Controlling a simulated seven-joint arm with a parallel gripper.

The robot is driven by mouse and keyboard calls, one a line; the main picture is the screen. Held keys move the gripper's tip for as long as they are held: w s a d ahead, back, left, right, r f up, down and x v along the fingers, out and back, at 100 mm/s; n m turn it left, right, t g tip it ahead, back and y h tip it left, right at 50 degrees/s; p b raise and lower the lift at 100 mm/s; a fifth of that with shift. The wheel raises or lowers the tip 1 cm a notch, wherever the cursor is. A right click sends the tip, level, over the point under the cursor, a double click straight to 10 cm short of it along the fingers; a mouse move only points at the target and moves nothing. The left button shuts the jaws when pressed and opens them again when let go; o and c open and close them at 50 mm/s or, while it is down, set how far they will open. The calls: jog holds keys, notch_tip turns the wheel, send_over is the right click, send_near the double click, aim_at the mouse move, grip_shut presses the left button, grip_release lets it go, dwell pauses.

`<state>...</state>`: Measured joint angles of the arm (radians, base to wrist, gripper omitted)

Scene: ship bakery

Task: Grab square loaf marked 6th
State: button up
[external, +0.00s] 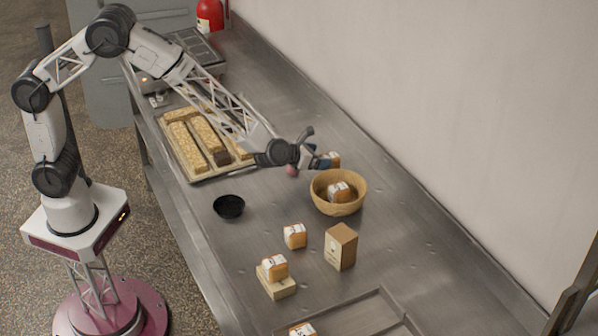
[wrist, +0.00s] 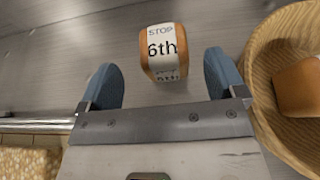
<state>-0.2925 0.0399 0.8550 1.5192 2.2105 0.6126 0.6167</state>
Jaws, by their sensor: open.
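The square loaf marked 6th (wrist: 162,53) is brown with a white paper band reading "STOP" and "6th" in the wrist view. It sits on the steel counter just beyond my gripper (wrist: 163,82), roughly centred between the two blue fingertips. The fingers are open with nothing between them. In the external view, my gripper (external: 318,150) is over the counter behind the wooden bowl, and the loaf (external: 333,159) shows partly behind it.
A wooden bowl (external: 359,199) holding another banded loaf (external: 339,191) stands close on the right. A tray (external: 195,180) of long loaves is at left. A black bowl (external: 229,207), a box (external: 341,247) and more banded loaves (external: 295,236) stand nearer the camera.

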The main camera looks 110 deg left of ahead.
aim_at(333, 155)
jog(key=shift+w+a+f, duration=0.15)
jog(key=shift+w+a, duration=0.15)
jog(key=shift+w, duration=0.05)
jog(key=shift+x, duration=2.6)
jog(key=shift+d+f, duration=0.1)
jog(key=c, duration=1)
